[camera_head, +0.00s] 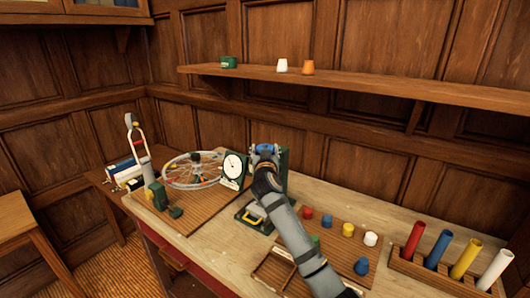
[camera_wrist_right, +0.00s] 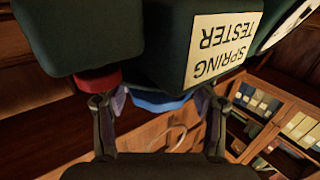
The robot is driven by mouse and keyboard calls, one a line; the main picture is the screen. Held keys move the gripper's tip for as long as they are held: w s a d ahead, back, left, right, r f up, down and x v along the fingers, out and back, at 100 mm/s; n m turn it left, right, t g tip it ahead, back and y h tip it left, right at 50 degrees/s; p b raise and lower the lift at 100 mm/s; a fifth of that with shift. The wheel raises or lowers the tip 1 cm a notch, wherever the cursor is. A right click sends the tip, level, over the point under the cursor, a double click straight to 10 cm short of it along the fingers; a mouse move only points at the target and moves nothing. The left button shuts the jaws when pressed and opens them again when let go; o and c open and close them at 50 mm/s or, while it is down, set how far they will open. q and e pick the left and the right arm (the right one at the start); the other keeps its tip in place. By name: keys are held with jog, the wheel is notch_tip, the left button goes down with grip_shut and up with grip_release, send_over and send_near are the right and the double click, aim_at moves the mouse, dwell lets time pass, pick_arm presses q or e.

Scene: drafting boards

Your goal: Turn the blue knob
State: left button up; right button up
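The blue knob (camera_wrist_right: 160,101) shows in the right wrist view, below the green spring tester with its upside-down label (camera_wrist_right: 222,45). My right gripper (camera_wrist_right: 160,106) has its fingers spread, one on each side of the knob. They look open; I cannot tell whether either pad touches it. In the head view, my right gripper (camera_head: 265,156) is at the green stand (camera_head: 283,168) beside the white dial (camera_head: 234,166), and blue shows at its tips. My gripper and forearm hide part of the stand. My left gripper is not in view.
A red part (camera_wrist_right: 98,82) sits close to one finger. On the workbench are a spoked wheel (camera_head: 192,172), a board with coloured knobs (camera_head: 348,229), and a wooden rack (camera_head: 432,275) of coloured tubes. A shelf (camera_head: 400,88) runs along the wall behind.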

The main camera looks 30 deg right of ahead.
jog(key=o, duration=0.3)
jog(key=v, duration=1.2)
jog(key=shift+s+f, duration=0.1)
jog(key=shift+f, duration=0.05)
